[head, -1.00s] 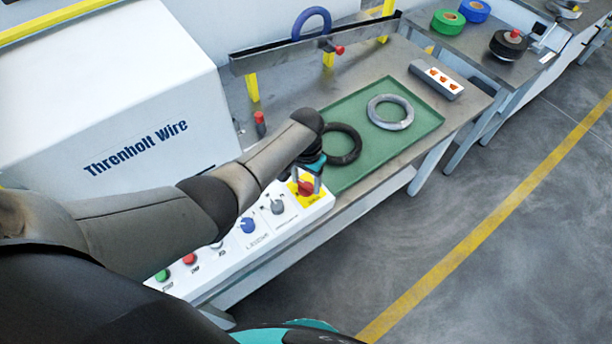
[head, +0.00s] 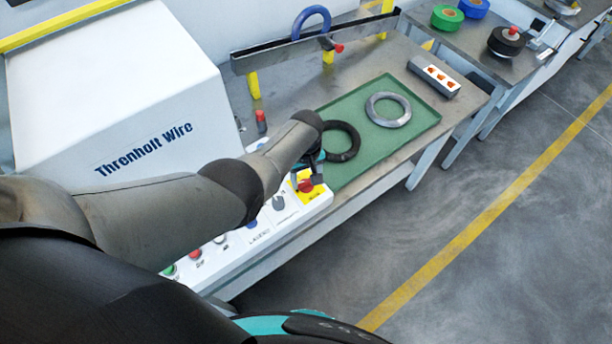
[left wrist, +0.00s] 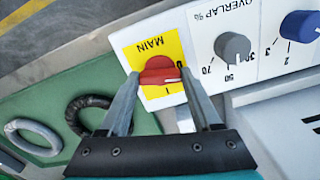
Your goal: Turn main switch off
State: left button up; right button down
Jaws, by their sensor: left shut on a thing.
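The main switch is a red rotary knob (head: 305,186) on a yellow plate at the right end of the white control panel (head: 285,215). In the left wrist view the red knob (left wrist: 160,71) sits on its yellow plate marked MAIN (left wrist: 150,45). A small white mark shows at the knob's right side in that view. My left gripper (head: 311,176) is at the switch, and its two fingers (left wrist: 158,76) stand on either side of the knob, shut on it. The fingers hide part of the plate and its position marks. My right gripper is not in view.
Beside the switch are a grey overlap knob (left wrist: 232,46) and a blue knob (left wrist: 298,26). A green tray (head: 400,150) holds a dark coil (head: 350,155) and a grey coil (head: 372,110).

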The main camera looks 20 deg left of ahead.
pick_arm(q)
jog(key=shift+n, duration=1.3)
jog(key=o, duration=1.4)
notch_tip(320, 180, up, 11)
jog(key=p, duration=0.6)
notch_tip(320, 180, up, 4)
send_over(306, 180)
jog(key=shift+s+r, duration=0.1)
jog(key=shift+r, duration=0.05)
